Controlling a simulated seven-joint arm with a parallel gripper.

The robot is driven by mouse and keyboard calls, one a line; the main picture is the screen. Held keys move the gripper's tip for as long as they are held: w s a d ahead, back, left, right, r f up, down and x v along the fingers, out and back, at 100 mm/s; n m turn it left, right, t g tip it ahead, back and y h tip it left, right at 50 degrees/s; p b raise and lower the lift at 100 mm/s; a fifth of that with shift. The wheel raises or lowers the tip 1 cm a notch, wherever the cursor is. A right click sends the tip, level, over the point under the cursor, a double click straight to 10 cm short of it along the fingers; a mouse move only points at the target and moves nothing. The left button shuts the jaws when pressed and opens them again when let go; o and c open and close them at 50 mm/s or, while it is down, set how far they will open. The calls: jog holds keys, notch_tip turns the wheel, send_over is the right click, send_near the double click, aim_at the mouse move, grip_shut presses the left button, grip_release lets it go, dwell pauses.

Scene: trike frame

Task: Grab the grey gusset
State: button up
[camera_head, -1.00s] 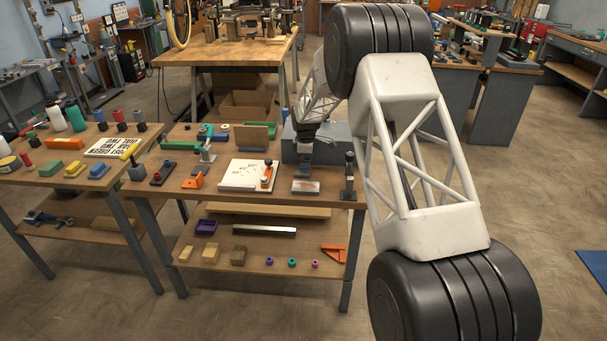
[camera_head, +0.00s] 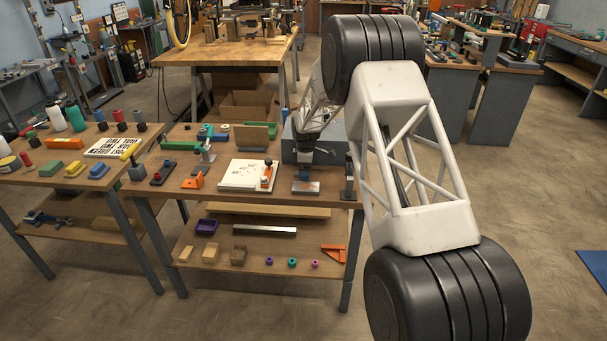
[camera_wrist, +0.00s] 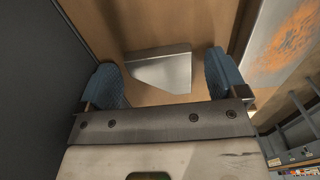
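The grey gusset (camera_wrist: 165,72) is a flat, light grey plate with a slanted lower-left edge. It lies on the brown wooden surface in the wrist view. My gripper (camera_wrist: 164,80) is open, with one blue ribbed fingertip on each side of the gusset. In the head view, my wrist is over the back right of the middle workbench (camera_head: 225,197), and I cannot make out the gusset there.
A grey box (camera_head: 333,148) stands close behind my wrist. A metal plate with orange patches (camera_wrist: 285,40) lies right of the gusset in the wrist view. A dark upright tool (camera_head: 348,178) stands at the bench's right edge. A white board (camera_head: 240,176) lies to the left.

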jog(key=c, duration=1.1)
jog(key=shift+o, duration=0.2)
jog(key=shift+r, duration=1.7)
jog(key=shift+s+d+r, duration=0.1)
jog(key=shift+s+r, duration=0.05)
jog(key=shift+s, duration=0.15)
jog(key=s+d, duration=0.1)
jog(key=s, duration=0.4)
jog(key=s+d+r, duration=0.1)
jog(key=s, duration=0.4)
jog(key=s+d, duration=0.1)
jog(key=s, duration=0.4)
jog(key=shift+d+r, duration=0.15)
jog(key=shift+d, duration=0.25)
